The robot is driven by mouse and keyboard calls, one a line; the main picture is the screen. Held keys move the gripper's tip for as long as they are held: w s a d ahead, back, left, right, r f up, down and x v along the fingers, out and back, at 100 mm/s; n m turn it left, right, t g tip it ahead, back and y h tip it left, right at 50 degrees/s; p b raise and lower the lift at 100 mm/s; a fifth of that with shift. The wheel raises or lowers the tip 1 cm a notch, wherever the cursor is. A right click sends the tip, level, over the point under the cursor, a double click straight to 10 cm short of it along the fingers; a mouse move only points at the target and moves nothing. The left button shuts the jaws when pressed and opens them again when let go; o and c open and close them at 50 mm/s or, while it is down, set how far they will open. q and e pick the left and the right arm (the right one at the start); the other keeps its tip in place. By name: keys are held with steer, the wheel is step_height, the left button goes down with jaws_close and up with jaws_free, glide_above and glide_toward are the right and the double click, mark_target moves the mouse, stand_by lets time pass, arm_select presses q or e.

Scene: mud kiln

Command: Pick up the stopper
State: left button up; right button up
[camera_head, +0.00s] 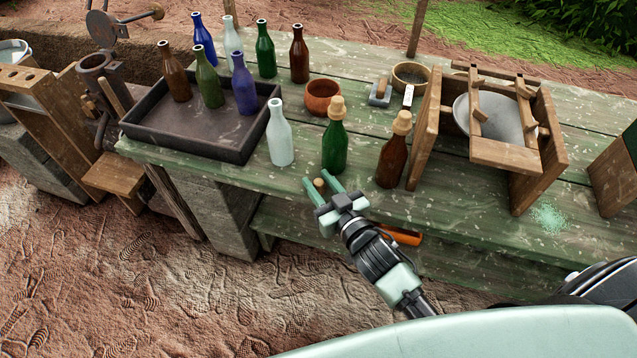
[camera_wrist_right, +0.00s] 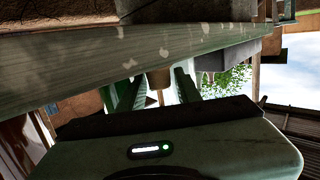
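A small tan cork stopper (camera_head: 320,184) sits near the front edge of the green worn table, in front of the green bottle. My right gripper (camera_head: 322,187) is open, with one finger on each side of the stopper. In the right wrist view the stopper (camera_wrist_right: 158,80) shows between the two fingers (camera_wrist_right: 160,88), with a gap visible on both sides. It seems to rest on the tabletop. My left gripper is not in view.
A corked green bottle (camera_head: 335,147) and a corked brown bottle (camera_head: 392,155) stand just behind. An uncorked white bottle (camera_head: 280,140) stands left, beside a dark tray (camera_head: 190,138) with several bottles. A wooden frame (camera_head: 425,130) with a grey bowl (camera_head: 495,117) is at right.

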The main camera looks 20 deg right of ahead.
mark_target(313, 175)
steer(key=x, duration=0.2)
steer(key=shift+w, duration=0.4)
steer(key=shift+w+a+f, duration=0.1)
steer(key=shift+w+f, duration=0.05)
steer(key=shift+w, duration=0.15)
jaws_close()
step_height(313, 175, up, 20)
steer(key=p, duration=0.2)
